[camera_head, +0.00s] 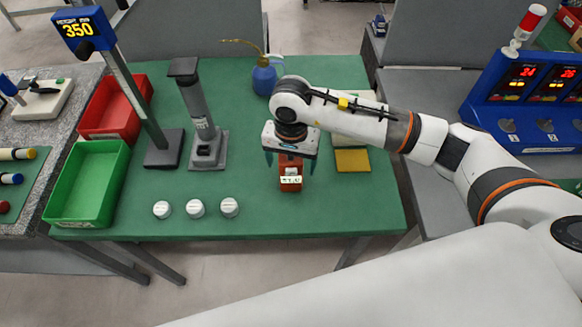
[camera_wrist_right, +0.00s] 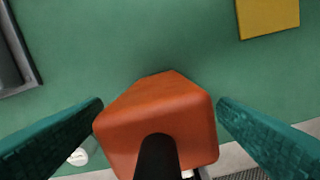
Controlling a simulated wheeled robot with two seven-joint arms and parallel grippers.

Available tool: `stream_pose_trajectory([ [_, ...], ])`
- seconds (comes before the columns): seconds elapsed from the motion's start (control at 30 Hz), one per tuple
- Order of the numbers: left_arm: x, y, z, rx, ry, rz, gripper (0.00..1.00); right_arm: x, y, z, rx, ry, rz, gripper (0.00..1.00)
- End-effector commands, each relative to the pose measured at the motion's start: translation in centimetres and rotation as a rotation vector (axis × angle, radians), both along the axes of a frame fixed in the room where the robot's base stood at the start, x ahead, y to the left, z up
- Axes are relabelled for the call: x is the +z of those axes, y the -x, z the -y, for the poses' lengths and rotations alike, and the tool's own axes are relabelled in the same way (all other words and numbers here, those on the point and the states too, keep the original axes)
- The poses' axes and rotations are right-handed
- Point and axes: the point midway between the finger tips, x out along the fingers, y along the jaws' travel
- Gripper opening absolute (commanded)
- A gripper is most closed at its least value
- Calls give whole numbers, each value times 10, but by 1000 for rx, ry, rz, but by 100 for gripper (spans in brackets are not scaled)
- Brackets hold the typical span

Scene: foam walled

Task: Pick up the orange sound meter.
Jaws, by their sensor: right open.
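The orange sound meter (camera_head: 291,184) stands on the green table, with a pale display on its front face. In the right wrist view the orange sound meter (camera_wrist_right: 160,115) shows large and close, with a dark part in front of it. My right gripper (camera_head: 290,167) is above it, with one teal finger on each side. In the wrist view the open right gripper (camera_wrist_right: 160,112) has its fingers either side of the meter, the left one close to its edge. I cannot tell whether either finger touches it. My left gripper is not in view.
Several white round lids (camera_head: 195,208) lie front left. A grey stand (camera_head: 205,130), a dark-based post (camera_head: 164,148), a green tray (camera_head: 88,185) and a red tray (camera_head: 115,110) stand left. A blue bottle (camera_head: 264,78) is behind, a yellow pad (camera_head: 352,160) right. The front right table is clear.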

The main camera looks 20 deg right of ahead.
Motion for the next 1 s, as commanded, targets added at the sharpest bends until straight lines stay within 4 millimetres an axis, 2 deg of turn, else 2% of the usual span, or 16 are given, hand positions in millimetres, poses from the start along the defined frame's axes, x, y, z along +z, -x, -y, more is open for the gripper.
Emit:
stream_pose_trajectory([
  [0.2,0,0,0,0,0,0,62,-1,0,0,1,0,1,80],
  [0.53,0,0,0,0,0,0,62,-1,0,0,0,0,1,27],
  [0.87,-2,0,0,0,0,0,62,2,-1,0,0,-2,3,26],
  [1.0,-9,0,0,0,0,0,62,19,-2,-1,2,-2,8,26],
])
